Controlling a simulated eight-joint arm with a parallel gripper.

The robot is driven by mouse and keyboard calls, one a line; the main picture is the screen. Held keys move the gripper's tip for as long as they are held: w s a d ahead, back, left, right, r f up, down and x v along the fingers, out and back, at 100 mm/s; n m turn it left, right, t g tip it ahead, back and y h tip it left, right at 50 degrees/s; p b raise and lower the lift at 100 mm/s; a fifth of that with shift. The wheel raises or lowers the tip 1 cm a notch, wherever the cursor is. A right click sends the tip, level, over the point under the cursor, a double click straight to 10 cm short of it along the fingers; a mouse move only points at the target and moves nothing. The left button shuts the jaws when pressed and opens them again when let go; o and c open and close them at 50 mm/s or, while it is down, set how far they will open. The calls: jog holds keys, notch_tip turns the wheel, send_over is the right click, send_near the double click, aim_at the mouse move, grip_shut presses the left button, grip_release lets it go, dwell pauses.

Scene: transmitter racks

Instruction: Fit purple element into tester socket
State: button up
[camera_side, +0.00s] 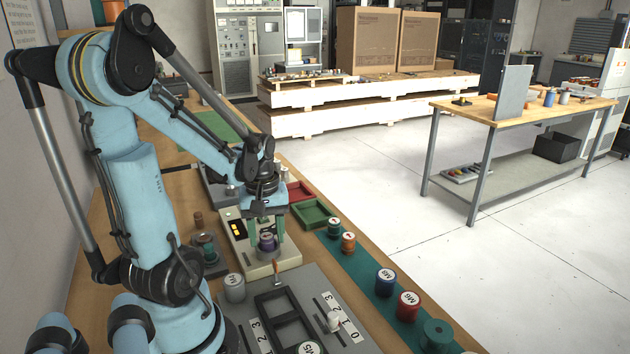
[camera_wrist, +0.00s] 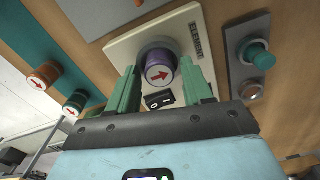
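The purple element (camera_side: 267,241), a short cylinder with a white cap bearing a red arrow, stands in the round dark socket of the beige tester (camera_side: 284,260). The wrist view shows the element (camera_wrist: 161,69) nearly face on, with the socket ring around its base; how deep it sits I cannot tell. My gripper (camera_side: 267,232) points down over the tester. Its two green fingers (camera_wrist: 159,66) stand on either side of the element, with narrow gaps showing, so it looks open. The tester (camera_wrist: 125,46) also carries a dark rocker switch (camera_wrist: 159,99) beside the socket.
Green (camera_side: 334,228) and orange (camera_side: 348,242) elements stand on a teal strip, with larger blue (camera_side: 385,282) and red (camera_side: 407,306) cylinders nearer. A stand with a teal-topped part (camera_side: 204,247) is left of the tester. Green (camera_side: 312,214) and red (camera_side: 299,192) trays lie behind.

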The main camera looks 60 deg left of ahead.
aim_at(267, 236)
jog(key=shift+o, duration=0.4)
jog(key=shift+r, duration=0.15)
notch_tip(267, 236, up, 12)
jog(key=w+d+f+m+t, duration=0.2)
jog(key=w+d+m+t, duration=0.1)
jog(key=d+m, duration=0.4)
jog(key=w+d+f+m+t, duration=0.1)
jog(key=w+d+m+t, duration=0.3)
jog(key=d, duration=0.7)
jog(key=w+m, duration=0.2)
jog(key=m, duration=0.2)
jog(key=shift+w+d+f, duration=0.2)
jog(key=shift+d+f, duration=0.2)
jog(key=shift+c, duration=0.3)
